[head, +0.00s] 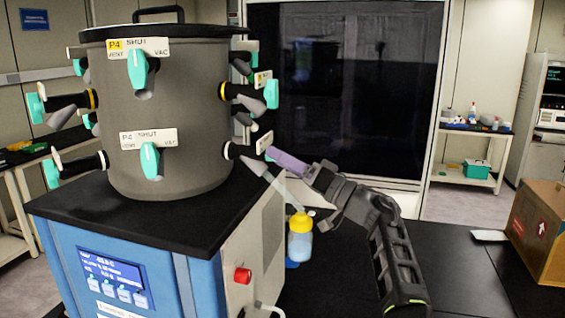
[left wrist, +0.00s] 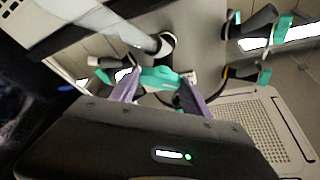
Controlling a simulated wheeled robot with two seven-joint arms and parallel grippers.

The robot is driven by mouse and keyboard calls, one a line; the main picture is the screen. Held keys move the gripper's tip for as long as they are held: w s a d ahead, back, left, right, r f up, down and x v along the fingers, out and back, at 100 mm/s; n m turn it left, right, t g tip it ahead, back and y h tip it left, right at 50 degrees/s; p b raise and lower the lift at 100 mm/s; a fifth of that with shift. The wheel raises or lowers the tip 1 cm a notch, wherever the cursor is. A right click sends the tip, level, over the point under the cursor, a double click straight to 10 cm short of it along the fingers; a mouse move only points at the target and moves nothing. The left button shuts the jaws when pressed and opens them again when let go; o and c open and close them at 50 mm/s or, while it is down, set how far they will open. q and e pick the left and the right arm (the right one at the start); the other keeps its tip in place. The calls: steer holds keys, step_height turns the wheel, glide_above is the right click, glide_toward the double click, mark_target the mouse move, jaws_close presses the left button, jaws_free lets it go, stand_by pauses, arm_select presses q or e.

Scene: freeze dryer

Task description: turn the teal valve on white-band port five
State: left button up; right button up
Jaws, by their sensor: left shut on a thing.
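The grey drum (head: 165,100) has several ports with teal valves around its side. The white-band port (head: 231,151) is low on the drum's right side, and it also shows in the left wrist view (left wrist: 167,46). Its teal valve (left wrist: 158,77) lies between the purple fingers of my left gripper (left wrist: 158,92), which is shut on it. In the head view my left gripper (head: 287,162) reaches this port from the right and hides most of the valve. My right gripper is in neither view.
A yellow-and-pale-blue flask (head: 300,240) is just below my gripper. Yellow-band ports (head: 226,91) with teal valves sit above the white-band one. A red knob (head: 242,275) is on the blue base unit (head: 190,290). A cardboard box (head: 540,235) stands on the black bench at right.

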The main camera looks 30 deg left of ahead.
arm_select(q)
steer(key=shift+f+m+t+h+b, duration=0.1)
steer(key=shift+m+t+h+b, duration=0.35)
steer(key=shift+m, duration=0.75)
steer(key=shift+s+m+t+b, duration=0.1)
steer(key=shift+m+t+b, duration=0.3)
steer(key=shift+m, duration=0.5)
steer(key=shift+s+r+m+t+h+p, duration=0.15)
steer(key=shift+m+t+h, duration=0.15)
steer(key=shift+m, duration=0.6)
steer(key=shift+w+r+m+t+h+p, duration=0.15)
steer(key=shift+m+t+h, duration=0.1)
steer(key=shift+m, duration=0.65)
steer(key=shift+s, duration=0.1)
steer(key=o, duration=1.4)
steer(key=shift+d+f, duration=0.1)
steer(key=shift+s+d+f+b, duration=0.15)
steer(key=shift+d+b, duration=0.3)
steer(key=shift+d, duration=0.85)
steer(key=shift+d+f+b, duration=0.25)
steer(key=shift+d+b, duration=0.15)
steer(key=shift+d, duration=0.85)
steer(key=shift+s+d+f+b, duration=0.15)
steer(key=shift+d+b, duration=0.3)
steer(key=shift+d, duration=0.85)
steer(key=shift+w, duration=0.1)
steer(key=shift+c, duration=0.2)
